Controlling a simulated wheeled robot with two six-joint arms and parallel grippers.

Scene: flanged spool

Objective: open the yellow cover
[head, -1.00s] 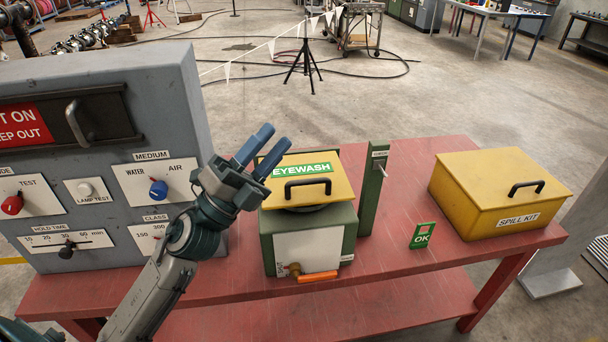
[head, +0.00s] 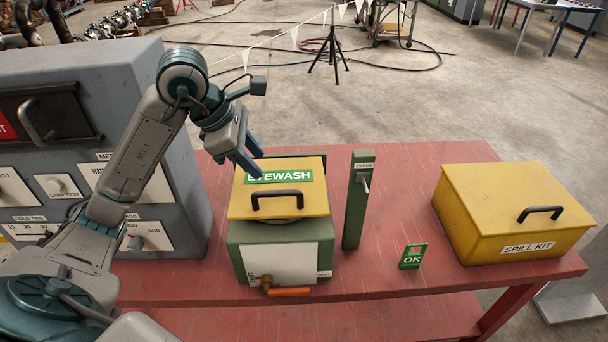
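The yellow cover (head: 278,205) lies over a dark bowl on top of the green eyewash box (head: 325,252). It has a green EYEWASH label and a black handle (head: 283,194), and it is down. My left gripper (head: 254,162) is at the back left of the cover, its blue fingers apart and pointing down to the right. It overlaps the label's left end in this view; I cannot tell whether it touches the cover. Nothing shows between the fingers. My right gripper is not in view.
A green CHECK post (head: 354,215) stands close right of the box. A small green OK sign (head: 412,257) and a yellow SPILL KIT box (head: 500,215) are farther right on the red table (head: 400,168). A grey control panel (head: 70,95) stands left. An orange-handled tap (head: 288,291) sticks out in front.

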